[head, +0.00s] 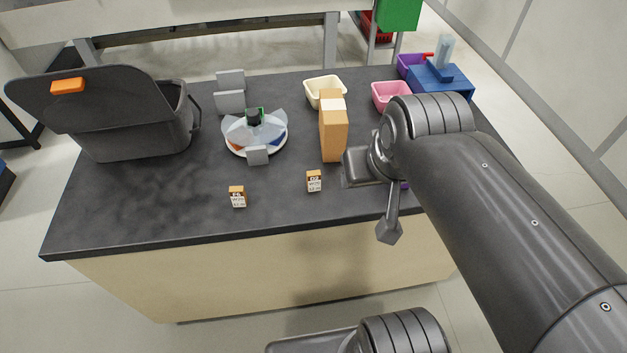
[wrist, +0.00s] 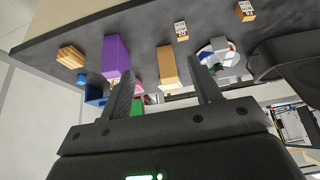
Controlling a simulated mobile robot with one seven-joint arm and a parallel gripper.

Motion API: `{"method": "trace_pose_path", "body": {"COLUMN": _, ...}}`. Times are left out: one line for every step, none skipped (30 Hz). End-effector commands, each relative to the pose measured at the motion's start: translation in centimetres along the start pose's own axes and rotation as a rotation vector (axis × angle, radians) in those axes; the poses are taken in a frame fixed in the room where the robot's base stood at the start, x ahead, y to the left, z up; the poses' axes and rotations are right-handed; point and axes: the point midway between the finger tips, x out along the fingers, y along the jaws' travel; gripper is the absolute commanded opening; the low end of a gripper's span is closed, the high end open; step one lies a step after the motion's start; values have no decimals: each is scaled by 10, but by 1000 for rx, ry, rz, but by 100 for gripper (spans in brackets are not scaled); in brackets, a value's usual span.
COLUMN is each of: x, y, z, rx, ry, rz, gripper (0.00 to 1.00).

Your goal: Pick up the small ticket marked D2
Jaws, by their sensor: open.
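The small ticket marked D2 (head: 314,181) stands on the dark worktop, just in front of the tall orange block. It is orange at the top with a white printed face. In the wrist view a ticket (wrist: 181,30), likely D2 by its place near the orange block, shows near the top. A second similar ticket (head: 237,196) stands to its left; it also shows in the wrist view (wrist: 245,11). My gripper (wrist: 162,69) is open with nothing between its fingers, apart from the tickets. In the head view my arm largely hides the fingers.
The tall orange block (head: 333,138) stands behind D2. A round dish with clear dividers (head: 234,147) and a grey lidded bin (head: 135,125) are left. Cream (head: 326,91) and pink (head: 388,94) trays are behind. The front worktop around the tickets is clear.

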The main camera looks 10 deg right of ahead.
Motion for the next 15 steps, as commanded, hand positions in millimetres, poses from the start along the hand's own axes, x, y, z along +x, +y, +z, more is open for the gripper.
{"method": "trace_pose_path", "body": {"x": 0, "y": 0, "z": 0, "rx": 0, "ry": 0, "rz": 0, "gripper": 58}}
{"method": "trace_pose_path", "body": {"x": 0, "y": 0, "z": 0, "rx": 0, "ry": 0, "rz": 0, "gripper": 58}}
{"method": "trace_pose_path", "body": {"x": 0, "y": 0, "z": 0, "rx": 0, "ry": 0, "rz": 0, "gripper": 58}}
{"method": "trace_pose_path", "body": {"x": 0, "y": 0, "z": 0, "rx": 0, "ry": 0, "rz": 0, "gripper": 58}}
{"method": "trace_pose_path", "body": {"x": 0, "y": 0, "z": 0, "rx": 0, "ry": 0, "rz": 0, "gripper": 58}}
{"method": "trace_pose_path", "body": {"x": 0, "y": 0, "z": 0, "rx": 0, "ry": 0, "rz": 0, "gripper": 58}}
{"method": "trace_pose_path", "body": {"x": 0, "y": 0, "z": -1, "rx": 0, "ry": -1, "rz": -1, "gripper": 58}}
{"method": "trace_pose_path", "body": {"x": 1, "y": 0, "z": -2, "rx": 0, "ry": -3, "rz": -1, "gripper": 58}}
{"method": "trace_pose_path", "body": {"x": 3, "y": -1, "z": -4, "rx": 0, "ry": -6, "rz": -3, "gripper": 58}}
{"method": "trace_pose_path", "body": {"x": 6, "y": -1, "z": -6, "rx": 0, "ry": -10, "rz": -5, "gripper": 58}}
{"method": "trace_pose_path", "body": {"x": 9, "y": -2, "z": -9, "rx": 0, "ry": -14, "rz": -7, "gripper": 58}}
{"method": "trace_pose_path", "body": {"x": 14, "y": -2, "z": -14, "rx": 0, "ry": -20, "rz": -10, "gripper": 58}}
{"method": "trace_pose_path", "body": {"x": 18, "y": -3, "z": -18, "rx": 1, "ry": -27, "rz": -13, "gripper": 58}}
{"method": "trace_pose_path", "body": {"x": 24, "y": -4, "z": -22, "rx": 1, "ry": -34, "rz": -16, "gripper": 58}}
{"method": "trace_pose_path", "body": {"x": 32, "y": -6, "z": -28, "rx": 2, "ry": -44, "rz": -20, "gripper": 58}}
